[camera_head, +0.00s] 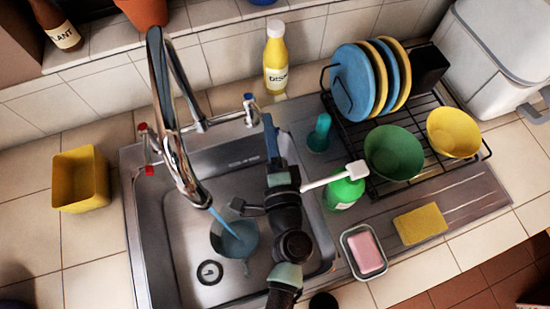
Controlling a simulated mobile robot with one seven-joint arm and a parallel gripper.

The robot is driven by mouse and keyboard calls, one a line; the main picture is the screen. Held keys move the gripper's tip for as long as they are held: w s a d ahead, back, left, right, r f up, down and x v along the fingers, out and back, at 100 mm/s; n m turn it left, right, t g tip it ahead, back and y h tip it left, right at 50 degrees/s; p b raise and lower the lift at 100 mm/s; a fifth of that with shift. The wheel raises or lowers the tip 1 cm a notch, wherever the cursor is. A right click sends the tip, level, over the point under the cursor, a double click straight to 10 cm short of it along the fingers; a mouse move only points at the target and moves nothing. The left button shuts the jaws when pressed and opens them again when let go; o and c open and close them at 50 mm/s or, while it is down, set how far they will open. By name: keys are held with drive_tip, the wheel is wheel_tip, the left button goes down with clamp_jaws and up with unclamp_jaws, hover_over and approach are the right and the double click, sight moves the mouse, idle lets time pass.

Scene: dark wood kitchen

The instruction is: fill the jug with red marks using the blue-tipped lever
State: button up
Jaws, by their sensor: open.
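The tap (160,90) arches over the sink, and a blue stream runs from its spout into the jug (236,242) in the basin. The jug is partly hidden by my arm; I cannot make out its red marks. The blue-tipped lever (249,98) stands at the right end of the tap's crossbar. My gripper (269,124) is open, slightly right of and nearer than this lever, apparently apart from it.
A yellow dish-soap bottle (275,60) stands behind the sink. Right are a green pump bottle (342,193), a dish rack (455,100) with plates and bowls, a yellow sponge (420,223) and pink soap (366,252). A yellow container (80,180) stands left; the counter around it is clear.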

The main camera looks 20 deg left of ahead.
drive_tip(key=b+v, duration=0.1)
drive_tip(key=v, duration=0.6)
drive_tip(key=shift+s+b, duration=0.2)
drive_tip(key=shift+b, duration=0.2)
drive_tip(key=shift+d, duration=0.1)
